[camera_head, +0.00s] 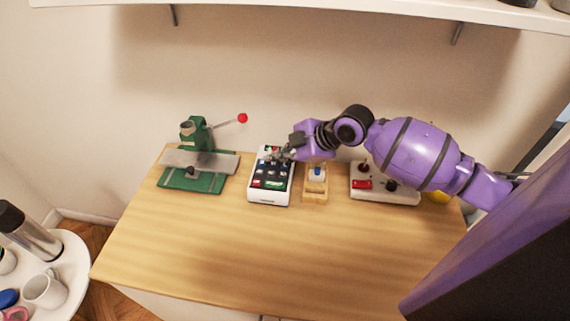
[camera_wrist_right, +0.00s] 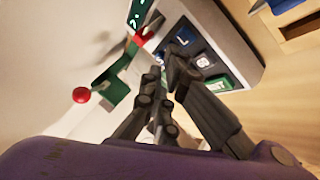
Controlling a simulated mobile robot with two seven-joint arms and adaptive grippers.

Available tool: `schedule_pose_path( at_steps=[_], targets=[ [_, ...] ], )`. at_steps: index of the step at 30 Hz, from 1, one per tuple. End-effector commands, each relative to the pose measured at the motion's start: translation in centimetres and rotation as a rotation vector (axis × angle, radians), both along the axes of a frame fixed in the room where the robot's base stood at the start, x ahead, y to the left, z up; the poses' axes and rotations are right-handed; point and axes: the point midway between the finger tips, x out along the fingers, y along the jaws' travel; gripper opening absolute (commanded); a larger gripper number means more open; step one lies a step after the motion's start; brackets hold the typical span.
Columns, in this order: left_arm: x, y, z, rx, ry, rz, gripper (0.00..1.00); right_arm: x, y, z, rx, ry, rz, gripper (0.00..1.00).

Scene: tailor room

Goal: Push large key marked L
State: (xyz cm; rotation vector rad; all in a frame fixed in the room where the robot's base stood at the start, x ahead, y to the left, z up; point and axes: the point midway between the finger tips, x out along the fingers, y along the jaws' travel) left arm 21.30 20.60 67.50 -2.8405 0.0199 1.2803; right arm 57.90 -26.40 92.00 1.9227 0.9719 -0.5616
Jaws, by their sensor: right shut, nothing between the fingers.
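The keypad (camera_head: 268,200) is a white box with a dark face and several coloured keys, standing near the back of the wooden table. In the right wrist view the keypad (camera_wrist_right: 232,32) shows at the top, with a dark blue key marked L (camera_wrist_right: 183,40) just beyond the fingertips. A key marked S (camera_wrist_right: 204,63) is beside it. My right gripper (camera_head: 280,156) is shut and empty over the far part of the keypad. In the wrist view the gripper's fingertips (camera_wrist_right: 166,68) are close to the L key; I cannot tell whether they touch it. My left gripper is not in view.
A green press (camera_head: 205,160) with a red-knobbed lever stands left of the keypad. A small wooden block with a blue-topped button (camera_head: 317,173) is close on its right. A white control box (camera_head: 400,197) is further right. The table's front (camera_head: 230,250) is clear.

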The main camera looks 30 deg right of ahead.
Motion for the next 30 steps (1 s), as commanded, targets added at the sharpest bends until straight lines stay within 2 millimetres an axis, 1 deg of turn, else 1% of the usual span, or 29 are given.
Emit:
schedule_pose_path(
  at_steps=[12, 21, 30],
  targets=[
    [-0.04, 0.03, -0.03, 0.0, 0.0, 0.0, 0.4, 0.0, 0.01, -0.07, 0.0, 0.0, 0.0, 0.0],
    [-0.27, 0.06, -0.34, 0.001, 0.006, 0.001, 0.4, -0.02, 0.02, -0.92, 0.0, 0.001, 0.001, 0.0],
    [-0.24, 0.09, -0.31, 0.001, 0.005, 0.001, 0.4, 0.0, 0.0, -0.87, 0.0, 0.0, 0.0, 0.0]
  ],
)
